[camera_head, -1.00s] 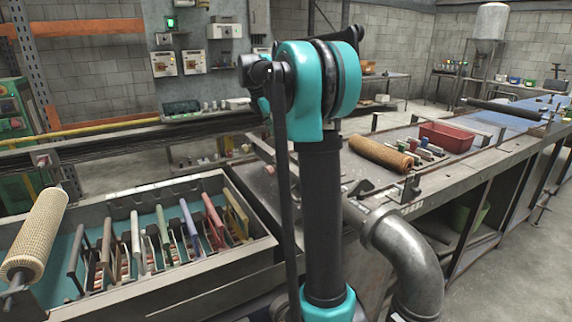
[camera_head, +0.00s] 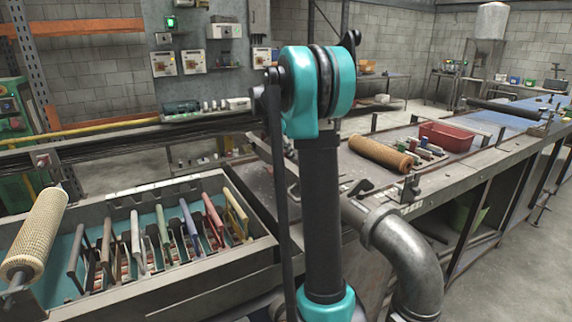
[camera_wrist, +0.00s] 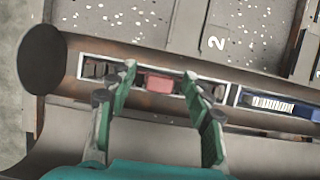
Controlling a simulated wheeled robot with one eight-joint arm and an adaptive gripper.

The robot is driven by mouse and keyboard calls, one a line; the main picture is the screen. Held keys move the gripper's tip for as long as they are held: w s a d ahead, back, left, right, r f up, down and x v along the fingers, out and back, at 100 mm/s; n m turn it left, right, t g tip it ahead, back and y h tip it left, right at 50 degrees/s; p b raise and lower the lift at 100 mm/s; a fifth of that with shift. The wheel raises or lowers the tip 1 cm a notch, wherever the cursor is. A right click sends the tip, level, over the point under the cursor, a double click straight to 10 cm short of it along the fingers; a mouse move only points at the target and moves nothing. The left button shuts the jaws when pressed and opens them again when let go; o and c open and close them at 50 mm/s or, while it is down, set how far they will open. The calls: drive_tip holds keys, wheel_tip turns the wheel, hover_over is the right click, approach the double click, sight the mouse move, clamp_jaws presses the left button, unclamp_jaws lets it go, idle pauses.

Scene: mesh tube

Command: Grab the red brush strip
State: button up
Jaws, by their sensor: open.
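In the wrist view, a small red block-like piece (camera_wrist: 157,83), probably the red brush strip, sits in a long pale-edged frame (camera_wrist: 86,66). My gripper (camera_wrist: 160,88) is open, with its green fingers on either side of the red piece. I cannot tell whether they touch it. In the head view, a red upright strip (camera_head: 213,214) stands in a grey open box (camera_head: 200,261) among strips of other colours. I cannot tell whether it is the same piece. My gripper is not visible in the head view.
A blue piece with a white label (camera_wrist: 272,104) lies right of the red one. A dark round end (camera_wrist: 42,60) is at the left. In the head view, a mesh roll (camera_head: 36,235), an orange-brown roll (camera_head: 379,153) and a red tray (camera_head: 446,137) stand around the benches.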

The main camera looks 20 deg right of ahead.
clamp_jaws()
drive_tip(key=shift+r, duration=0.1)
idle(0.3)
